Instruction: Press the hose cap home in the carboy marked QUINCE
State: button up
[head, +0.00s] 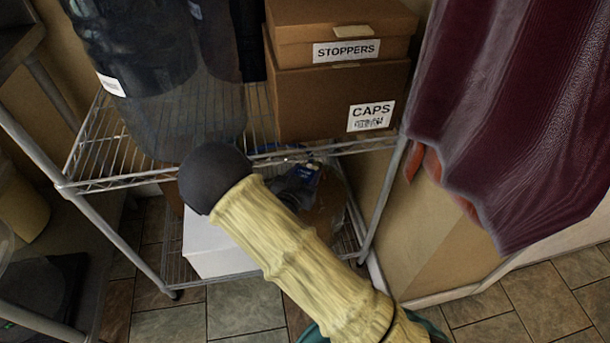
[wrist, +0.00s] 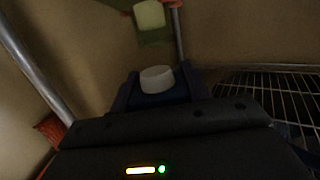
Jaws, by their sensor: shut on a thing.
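In the wrist view my gripper (wrist: 158,88) is shut on a short white round piece (wrist: 157,78), which looks like the hose cap. Its top shows between the two dark fingers; its lower part is hidden. In the head view a large dark translucent vessel (head: 190,95) stands on the wire shelf at upper left. Its white label (head: 110,85) is turned aside and I cannot read it. No QUINCE marking or carboy mouth shows. My gripper is not visible in the head view, where my cream-sleeved arm crosses the lower middle.
A box marked STOPPERS (head: 290,22) sits on a box marked CAPS (head: 300,105) on the wire shelf (head: 90,150). A dark red cloth (head: 500,110) hangs at right. In the wrist view a pale block-like thing (wrist: 150,15) is beyond the fingers, with a wire rack (wrist: 270,100) at right.

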send_over(315, 168)
jog(key=shift+f+b, duration=0.3)
jog(key=shift+b, duration=0.1)
dwell(2.6)
jog(key=shift+f+b, duration=0.3)
jog(key=shift+f, duration=0.9)
dwell(3.4)
